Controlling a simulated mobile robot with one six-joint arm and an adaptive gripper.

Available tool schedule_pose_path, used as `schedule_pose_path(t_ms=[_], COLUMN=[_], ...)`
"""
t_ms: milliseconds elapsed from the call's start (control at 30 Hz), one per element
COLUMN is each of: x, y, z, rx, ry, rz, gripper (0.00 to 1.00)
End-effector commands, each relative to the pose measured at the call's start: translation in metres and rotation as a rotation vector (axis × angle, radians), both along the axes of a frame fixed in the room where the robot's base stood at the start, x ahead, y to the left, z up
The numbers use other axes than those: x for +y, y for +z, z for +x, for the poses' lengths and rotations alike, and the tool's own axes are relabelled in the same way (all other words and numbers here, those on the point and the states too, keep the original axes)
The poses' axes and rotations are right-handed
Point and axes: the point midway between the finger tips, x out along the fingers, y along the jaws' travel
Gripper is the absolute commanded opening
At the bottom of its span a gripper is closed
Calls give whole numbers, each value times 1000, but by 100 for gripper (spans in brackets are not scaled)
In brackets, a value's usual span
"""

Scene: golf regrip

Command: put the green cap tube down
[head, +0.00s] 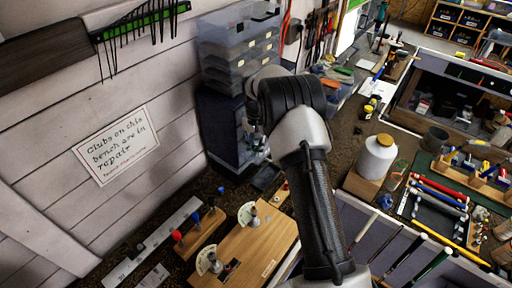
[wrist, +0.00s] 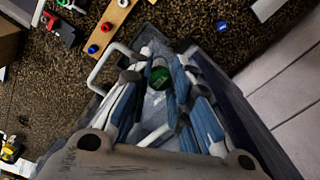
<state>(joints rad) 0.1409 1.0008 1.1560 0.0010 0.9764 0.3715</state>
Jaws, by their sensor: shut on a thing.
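The green cap (wrist: 160,77) of the tube shows in the wrist view between the blue-padded fingers of my gripper (wrist: 165,95). My gripper is shut on the green cap tube. The tube's body is mostly hidden below its cap. A grey tray or bin with a pale handle (wrist: 104,66) lies behind the fingers; I cannot tell whether the tube touches it.
A wooden block with red and blue knobs (head: 199,237) and a wooden board with metal discs (head: 262,242) lie on the dark bench. A white jar (head: 376,157) stands on a wooden block at right. The plank wall (head: 150,95) bounds the bench at left.

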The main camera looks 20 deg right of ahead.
Motion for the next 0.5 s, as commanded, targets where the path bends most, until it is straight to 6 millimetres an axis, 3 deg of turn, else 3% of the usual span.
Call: schedule_pose_path(t_ms=[33,167,200,500], x=[0,0,0,0], y=[-9,-11,-11,-13], z=[-3,-4,-5,-6], rx=[10,14,15,19], ry=[0,0,0,0], rz=[1,1,2,3], gripper=[0,0,20,38])
